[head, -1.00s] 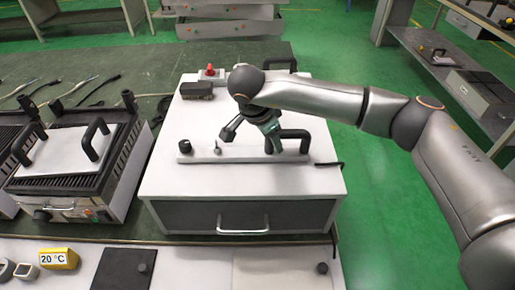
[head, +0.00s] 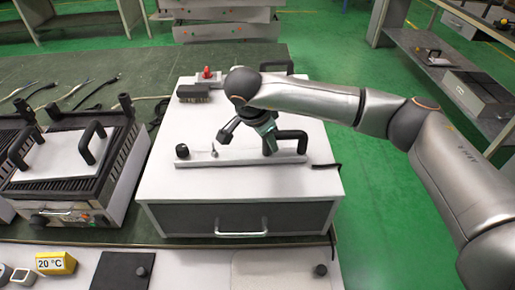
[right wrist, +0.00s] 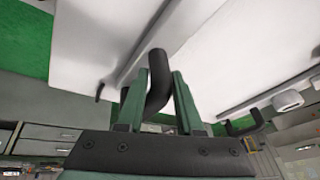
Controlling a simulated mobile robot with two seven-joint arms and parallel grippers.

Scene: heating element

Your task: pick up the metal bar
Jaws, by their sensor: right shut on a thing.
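The metal bar (head: 235,160) is a long, narrow light-grey strip lying across the top of the white box. It has a black knob (head: 181,151) at its left end, a small thin pin standing near that knob and a black arched handle (head: 292,136) at its right end. My right gripper (head: 270,147) is shut on the left leg of this handle. In the right wrist view the green fingers (right wrist: 158,95) press on both sides of the black handle (right wrist: 158,65). The bar appears to rest on the box top. My left gripper is out of view.
The white box (head: 200,190) has a dark drawer front. A dark block (head: 193,93) and a red knob (head: 207,73) are at its back. A contact grill (head: 65,190) stands to the left. A 20 °C sign (head: 55,263) stands in front. Green floor lies open at right.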

